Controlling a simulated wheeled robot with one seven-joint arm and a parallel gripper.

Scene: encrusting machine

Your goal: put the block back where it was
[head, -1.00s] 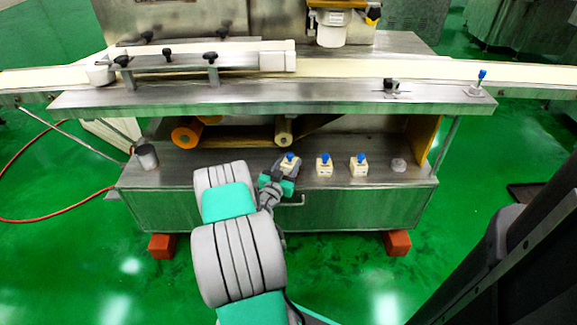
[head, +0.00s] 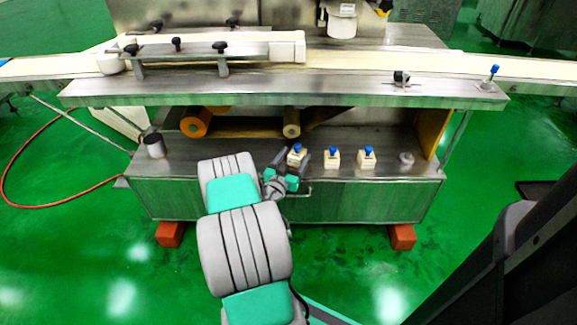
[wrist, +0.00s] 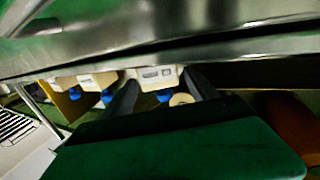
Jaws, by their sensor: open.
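Three cream blocks with blue knobs are in a row on the machine's lower metal shelf: a left block (head: 296,158), a middle block (head: 332,160) and a right block (head: 367,160). My gripper (head: 289,164) is open at the left block, its dark fingers on either side of it. In the wrist view, that block (wrist: 157,77) appears upside down between the two spread fingers (wrist: 163,93). It looks upright and level with the others; the gripper partly hides its base in the head view. The other two blocks also show in the wrist view, to the left.
A dark cylinder (head: 154,145) stands at the shelf's left end, and a small pale round piece (head: 406,159) is near its right end. Rollers (head: 291,123) lie behind the blocks. The metal ledge (head: 290,88) overhangs the shelf.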

